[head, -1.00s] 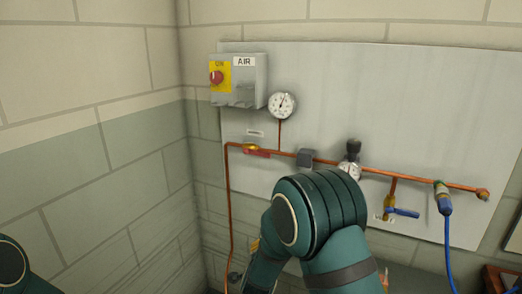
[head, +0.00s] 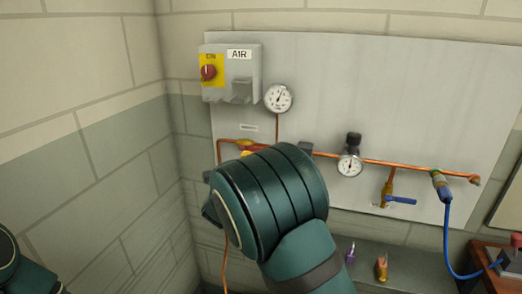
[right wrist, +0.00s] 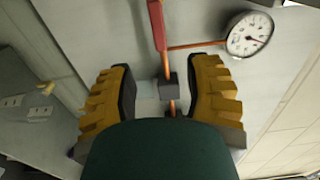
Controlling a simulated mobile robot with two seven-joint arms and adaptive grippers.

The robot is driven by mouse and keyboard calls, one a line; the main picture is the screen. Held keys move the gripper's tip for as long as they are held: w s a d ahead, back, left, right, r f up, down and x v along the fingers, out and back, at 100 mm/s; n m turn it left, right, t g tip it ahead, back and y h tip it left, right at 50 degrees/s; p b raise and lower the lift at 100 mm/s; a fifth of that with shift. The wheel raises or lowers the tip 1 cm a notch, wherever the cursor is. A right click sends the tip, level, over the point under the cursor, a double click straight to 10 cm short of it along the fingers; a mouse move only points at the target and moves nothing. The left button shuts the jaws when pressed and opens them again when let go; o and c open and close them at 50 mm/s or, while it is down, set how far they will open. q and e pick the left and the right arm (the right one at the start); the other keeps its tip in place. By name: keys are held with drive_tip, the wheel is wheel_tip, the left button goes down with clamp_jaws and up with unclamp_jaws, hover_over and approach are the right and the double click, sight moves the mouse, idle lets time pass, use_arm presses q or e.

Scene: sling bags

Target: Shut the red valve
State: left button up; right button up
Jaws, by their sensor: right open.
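The red valve's handle (right wrist: 157,25) shows at the top of the right wrist view, lying along the copper pipe (right wrist: 166,62). In the head view its brass-coloured body (head: 244,143) shows at the left of the pipe, and my right arm hides most of the handle. My right gripper (right wrist: 160,72) is open, with its yellow-padded fingers on either side of the pipe and a small grey block (right wrist: 168,85). The red handle is beyond the fingertips in that view; contact is not visible. My left gripper is out of view.
A pressure gauge (head: 278,97) and an AIR switch box (head: 230,72) with a red knob are above the pipe. A regulator (head: 350,160), a blue-handled valve (head: 400,200) and a blue hose (head: 447,235) are to the right. Small fittings (head: 382,268) stand on a ledge below.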

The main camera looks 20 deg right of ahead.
sight(254, 149)
drive_tip(key=x, duration=1.1)
drive_tip(key=shift+w+d+p, duration=0.15)
drive_tip(key=shift+p, duration=0.2)
clamp_jaws()
